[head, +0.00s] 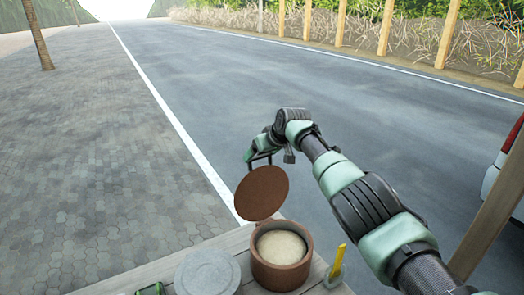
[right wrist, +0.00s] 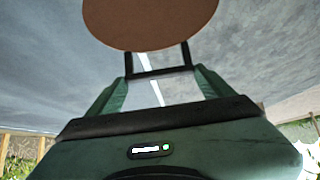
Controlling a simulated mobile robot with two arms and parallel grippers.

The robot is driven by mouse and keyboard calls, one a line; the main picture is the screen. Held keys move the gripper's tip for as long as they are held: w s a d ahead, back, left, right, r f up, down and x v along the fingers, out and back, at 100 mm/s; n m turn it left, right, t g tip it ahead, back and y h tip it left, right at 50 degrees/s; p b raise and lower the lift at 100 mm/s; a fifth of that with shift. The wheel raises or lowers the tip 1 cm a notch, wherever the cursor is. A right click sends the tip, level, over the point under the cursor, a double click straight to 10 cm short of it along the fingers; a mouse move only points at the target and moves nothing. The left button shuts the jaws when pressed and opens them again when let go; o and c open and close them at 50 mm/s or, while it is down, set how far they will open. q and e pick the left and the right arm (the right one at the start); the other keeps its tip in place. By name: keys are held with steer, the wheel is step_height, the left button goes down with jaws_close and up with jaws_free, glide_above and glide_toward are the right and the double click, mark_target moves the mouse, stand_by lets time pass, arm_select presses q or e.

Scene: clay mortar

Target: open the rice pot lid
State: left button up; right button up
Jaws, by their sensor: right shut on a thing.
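The rice pot (head: 281,275) is a round reddish-brown clay pot on a wooden table, open at the top with pale rice (head: 281,247) inside. Its brown round lid (head: 262,193) is off the pot, tilted steeply above and behind its rim. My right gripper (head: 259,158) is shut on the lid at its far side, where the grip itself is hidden. In the right wrist view the lid (right wrist: 150,22) is at the top, at the tips of the gripper fingers (right wrist: 157,60). A small green and black part at the bottom left edge looks like my left gripper (head: 151,290), mostly cut off.
A grey round stone-like piece (head: 207,273) stands on the table left of the pot. A yellow-handled tool (head: 337,263) stands right of the pot. The wooden table (head: 234,239) ends just behind the pot, with the road beyond. A wooden post (head: 495,215) and a vehicle (head: 508,165) are at the right.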

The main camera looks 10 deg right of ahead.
arm_select(q)
steer(key=shift+r, duration=0.1)
arm_select(e)
steer(key=shift+w+a+r, duration=0.15)
steer(key=shift+w+r, duration=0.15)
steer(key=shift+r, duration=0.4)
steer(key=o, duration=2)
steer(key=shift+w+a+f, duration=0.1)
steer(key=shift+w, duration=0.05)
steer(key=shift+w+a+f, duration=0.1)
steer(key=shift+w+f, duration=0.15)
steer(key=shift+f, duration=0.2)
arm_select(q)
steer(key=f+b, duration=0.2)
steer(key=f, duration=0.1)
steer(key=shift+w+b, duration=0.3)
steer(key=shift+b, duration=0.1)
arm_select(e)
steer(key=v, duration=0.8)
arm_select(q)
steer(key=shift+s, duration=0.1)
arm_select(e)
steer(key=shift+f, duration=0.15)
